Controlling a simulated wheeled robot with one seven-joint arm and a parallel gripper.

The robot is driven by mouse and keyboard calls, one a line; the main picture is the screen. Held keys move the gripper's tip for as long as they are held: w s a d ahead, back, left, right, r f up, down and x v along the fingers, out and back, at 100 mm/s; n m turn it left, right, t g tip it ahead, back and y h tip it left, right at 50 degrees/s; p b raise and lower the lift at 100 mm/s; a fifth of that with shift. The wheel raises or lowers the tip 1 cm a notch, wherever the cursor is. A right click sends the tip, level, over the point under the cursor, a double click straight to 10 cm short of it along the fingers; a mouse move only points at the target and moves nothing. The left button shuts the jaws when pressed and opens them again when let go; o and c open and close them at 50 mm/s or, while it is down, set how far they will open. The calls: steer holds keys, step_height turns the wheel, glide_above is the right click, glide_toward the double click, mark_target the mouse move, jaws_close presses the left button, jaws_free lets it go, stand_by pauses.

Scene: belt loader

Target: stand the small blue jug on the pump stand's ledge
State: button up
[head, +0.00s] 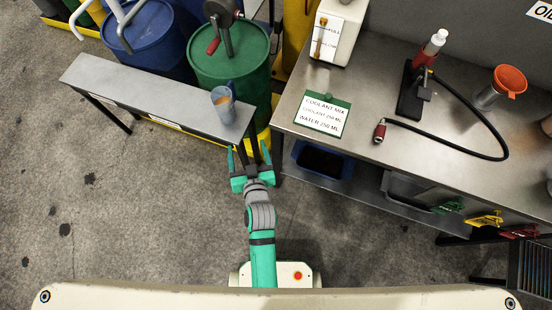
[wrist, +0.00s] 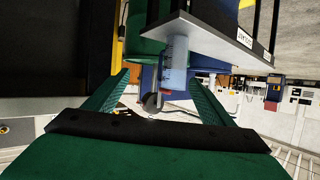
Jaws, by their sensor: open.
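My gripper (head: 249,152) is open and empty, just in front of and to the right of that ledge end. In the wrist view the jug (wrist: 175,66) shows ahead, between the lines of my two spread fingers (wrist: 160,80), with the ledge (wrist: 215,38) above it in the upside-down picture. A gap shows between fingers and jug in the head view.
Blue and green drums (head: 232,62) stand behind the ledge. A steel workbench (head: 340,82) on the right holds a coolant mix card (head: 322,114), a hand pump with hose (head: 415,90) and an orange funnel (head: 509,80). Open floor lies left and in front.

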steer(key=s+d+r+h, duration=0.1)
steer(key=s+d+r, duration=0.2)
steer(key=s, duration=0.5)
steer(key=s+d+r+m+t+h, duration=0.1)
steer(key=s+d+r, duration=0.2)
steer(key=s, duration=0.5)
steer(key=s+d+r+m+t+h, duration=0.1)
steer(key=s+d+r, duration=0.3)
steer(key=s, duration=0.4)
steer(key=shift+s+r, duration=0.4)
